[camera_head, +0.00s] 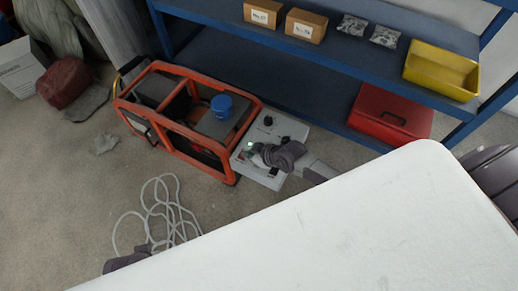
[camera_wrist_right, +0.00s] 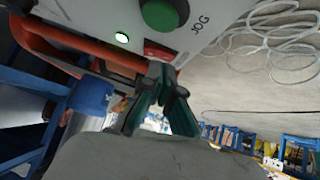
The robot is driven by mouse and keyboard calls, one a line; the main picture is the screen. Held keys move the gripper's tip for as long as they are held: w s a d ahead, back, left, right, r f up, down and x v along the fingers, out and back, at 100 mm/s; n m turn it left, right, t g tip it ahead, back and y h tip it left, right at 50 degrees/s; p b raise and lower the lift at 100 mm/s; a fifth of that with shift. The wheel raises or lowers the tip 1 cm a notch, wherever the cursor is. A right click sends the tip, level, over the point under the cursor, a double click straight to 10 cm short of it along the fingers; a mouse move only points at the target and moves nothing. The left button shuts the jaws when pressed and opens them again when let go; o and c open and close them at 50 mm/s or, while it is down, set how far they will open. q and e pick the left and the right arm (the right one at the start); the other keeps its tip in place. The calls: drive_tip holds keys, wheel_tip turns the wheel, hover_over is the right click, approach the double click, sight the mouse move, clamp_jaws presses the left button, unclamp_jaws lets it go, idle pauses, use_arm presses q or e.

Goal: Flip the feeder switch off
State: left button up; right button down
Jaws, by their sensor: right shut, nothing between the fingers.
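The pale grey control panel (camera_head: 262,174) sits at the right end of the orange-framed machine (camera_head: 180,122). It carries dark knobs and a small lit green lamp (camera_head: 250,144). In the right wrist view the panel (camera_wrist_right: 105,14) fills the top, with the lit lamp (camera_wrist_right: 122,38), a round green button (camera_wrist_right: 163,14) marked JOG and a red part (camera_wrist_right: 158,51) near its edge. My right gripper (camera_wrist_right: 166,72) is shut and empty, its tips close to the red part. I cannot tell whether they touch. No switch lever shows clearly.
A blue shelf (camera_head: 300,72) stands behind, with cardboard boxes (camera_head: 305,25), a yellow bin (camera_head: 441,70) and a red case (camera_head: 390,113). A pale cable (camera_head: 160,205) lies coiled on the floor. A white surface (camera_head: 340,220) covers the lower right.

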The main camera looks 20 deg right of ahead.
use_arm(q)
drive_tip(key=shift+s, duration=0.1)
use_arm(e)
drive_tip(key=v, duration=1)
drive_tip(key=shift+s+d+r, duration=0.1)
drive_tip(key=shift+r, duration=0.05)
use_arm(q)
wheel_tip(320, 180, down, 6)
drive_tip(key=s+p, duration=0.1)
drive_tip(key=p, duration=0.1)
drive_tip(key=shift+s+f, duration=0.15)
drive_tip(key=shift+s, duration=0.05)
use_arm(e)
drive_tip(key=w+r, duration=0.1)
drive_tip(key=r, duration=0.1)
drive_tip(key=shift+w+r, duration=0.35)
